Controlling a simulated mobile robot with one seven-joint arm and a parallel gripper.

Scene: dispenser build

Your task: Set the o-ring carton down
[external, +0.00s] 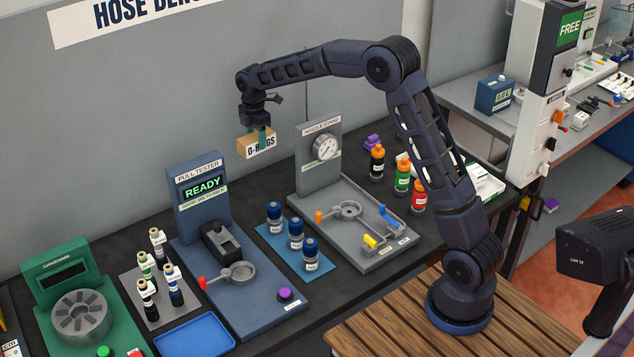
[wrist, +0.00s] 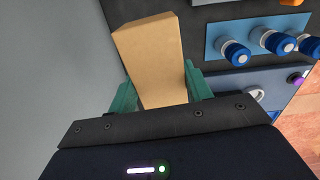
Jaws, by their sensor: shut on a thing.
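The o-ring carton (external: 257,143) is a small tan box with a white label lettered in dark print. In the wrist view the plain tan carton (wrist: 152,60) stands between the two teal fingers of my gripper (wrist: 162,92). The carton's far side is hidden.
The pull tester (external: 201,186) reads READY on the left. The nozzle stand (external: 319,155) with a gauge is on the right. A blue mat (external: 272,250) with blue-capped bottles lies between them. An empty blue tray (external: 195,336) is in front. Dark bench top shows behind the mat.

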